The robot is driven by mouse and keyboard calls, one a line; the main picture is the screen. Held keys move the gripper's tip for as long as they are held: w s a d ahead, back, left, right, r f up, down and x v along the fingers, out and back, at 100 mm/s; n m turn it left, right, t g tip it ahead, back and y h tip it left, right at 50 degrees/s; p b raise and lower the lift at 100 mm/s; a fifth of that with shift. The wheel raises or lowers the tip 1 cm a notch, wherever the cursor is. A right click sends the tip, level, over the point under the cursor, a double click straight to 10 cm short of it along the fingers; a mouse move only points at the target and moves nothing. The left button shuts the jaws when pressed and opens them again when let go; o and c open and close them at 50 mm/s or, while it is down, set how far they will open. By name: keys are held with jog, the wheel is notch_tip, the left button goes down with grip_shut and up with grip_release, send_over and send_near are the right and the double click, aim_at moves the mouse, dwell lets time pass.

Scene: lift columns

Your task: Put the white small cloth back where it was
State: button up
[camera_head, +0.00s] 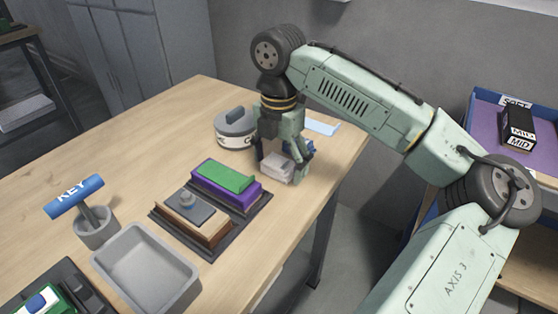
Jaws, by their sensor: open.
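A small white folded thing (276,168), which looks like the white cloth, lies on the wooden table near its right edge. My gripper (281,160) points down at it, with one finger on its left and the other on its right. The fingers are open. I cannot tell whether they touch the cloth. Part of the cloth is hidden by the gripper. Something blue shows behind the fingers, mostly hidden.
A grey lidded pot (235,130) stands close left of my gripper. A dark tray (212,245) holds purple-green and brown-grey blocks.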

aim_at(279, 162)
notch_tip(279, 162, up, 12)
jog(key=shift+r, duration=0.2)
dwell(0.4)
